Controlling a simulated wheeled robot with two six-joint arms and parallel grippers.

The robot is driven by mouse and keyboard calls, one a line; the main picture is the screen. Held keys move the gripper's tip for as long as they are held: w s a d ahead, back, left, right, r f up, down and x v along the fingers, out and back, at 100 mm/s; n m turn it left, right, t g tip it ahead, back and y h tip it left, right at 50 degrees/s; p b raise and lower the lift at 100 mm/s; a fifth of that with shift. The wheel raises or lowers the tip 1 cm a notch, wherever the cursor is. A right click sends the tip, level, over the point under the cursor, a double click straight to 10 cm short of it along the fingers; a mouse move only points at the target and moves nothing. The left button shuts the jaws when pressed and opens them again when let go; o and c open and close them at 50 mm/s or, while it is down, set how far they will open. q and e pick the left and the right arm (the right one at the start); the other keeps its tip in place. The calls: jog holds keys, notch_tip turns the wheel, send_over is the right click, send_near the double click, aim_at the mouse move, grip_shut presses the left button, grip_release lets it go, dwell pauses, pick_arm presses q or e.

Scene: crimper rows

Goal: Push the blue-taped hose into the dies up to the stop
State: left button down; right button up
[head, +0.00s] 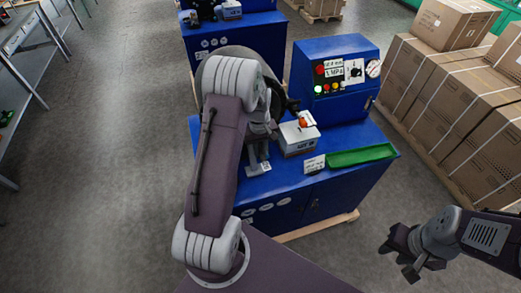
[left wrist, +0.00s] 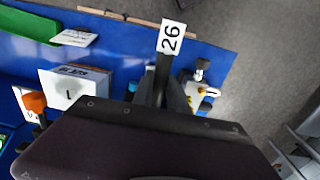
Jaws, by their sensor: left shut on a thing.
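My left gripper (left wrist: 170,98) is shut on a dark hose (left wrist: 161,72) in the left wrist view. In the head view my left arm covers most of the crimper (head: 238,52), a grey rounded housing, and hides the dies and the hose's tip. I cannot see how deep the hose sits. My right gripper (head: 398,262) is open and empty, at the lower right, away from the bench.
The blue bench (head: 345,185) carries a control box (head: 333,75) with a gauge, a white box (head: 297,138) with an orange part (head: 303,122) and a green tray (head: 362,155). Strapped cartons (head: 470,100) stand at the right.

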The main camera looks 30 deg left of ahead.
pick_arm(q)
jog(key=shift+f, duration=0.1)
jog(key=c, duration=1.4)
grip_release()
jog(key=shift+c, duration=0.2)
jog(key=shift+o, duration=1)
jog(key=shift+w, duration=0.1)
jog(key=o, duration=1.2)
jog(key=shift+r+p, duration=2.85)
jog(key=shift+r, duration=0.75)
jog(key=shift+f, duration=0.1)
